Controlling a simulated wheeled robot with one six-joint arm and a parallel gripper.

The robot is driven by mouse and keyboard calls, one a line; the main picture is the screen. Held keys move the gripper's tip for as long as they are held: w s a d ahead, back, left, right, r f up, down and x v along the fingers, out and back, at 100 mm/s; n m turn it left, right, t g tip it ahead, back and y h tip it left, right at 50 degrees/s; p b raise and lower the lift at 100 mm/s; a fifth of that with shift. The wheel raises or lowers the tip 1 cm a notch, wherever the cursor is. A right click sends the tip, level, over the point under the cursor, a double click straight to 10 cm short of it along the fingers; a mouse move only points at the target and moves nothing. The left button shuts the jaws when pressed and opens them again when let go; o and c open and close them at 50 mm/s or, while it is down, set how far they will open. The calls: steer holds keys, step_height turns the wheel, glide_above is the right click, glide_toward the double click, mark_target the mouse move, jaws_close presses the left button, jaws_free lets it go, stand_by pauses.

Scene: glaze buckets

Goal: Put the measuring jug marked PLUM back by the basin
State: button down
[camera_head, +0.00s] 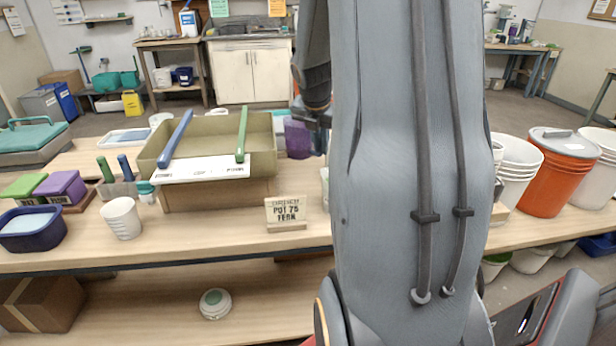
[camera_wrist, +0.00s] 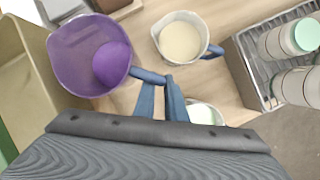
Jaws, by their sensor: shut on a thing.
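A purple jug (camera_head: 298,140) shows in the head view just right of the tan rectangular basin (camera_head: 262,160), partly hidden by my arm. In the wrist view the purple jug (camera_wrist: 65,75) is seen from above, with a rounded purple patch inside. My gripper (camera_wrist: 158,84) is shut on its blue handle. My gripper (camera_head: 318,116) is mostly hidden in the head view. I cannot read PLUM on the jug, nor tell whether it touches the table. The basin's tan wall (camera_wrist: 22,85) is left of the jug in the wrist view.
A second jug (camera_wrist: 181,40) with cream contents stands right of the purple one, near a grey crate (camera_wrist: 245,75) of jars. Blue (camera_head: 176,138) and green (camera_head: 242,135) tools lie across the basin. A sign (camera_head: 286,211) stands in front. Orange (camera_head: 560,172) and white buckets stand right.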

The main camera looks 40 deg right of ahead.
steer(key=shift+f+b, duration=0.8)
steer(key=shift+f, duration=3.4)
steer(key=shift+a+f, duration=0.1)
steer(key=shift+f, duration=0.1)
steer(key=c, duration=1.8)
jaws_free()
steer(key=shift+r, duration=0.1)
steer(key=p+v, duration=0.1)
steer(key=v, duration=1.1)
steer(key=shift+s+r+p, duration=0.1)
steer(key=shift+p, duration=0.25)
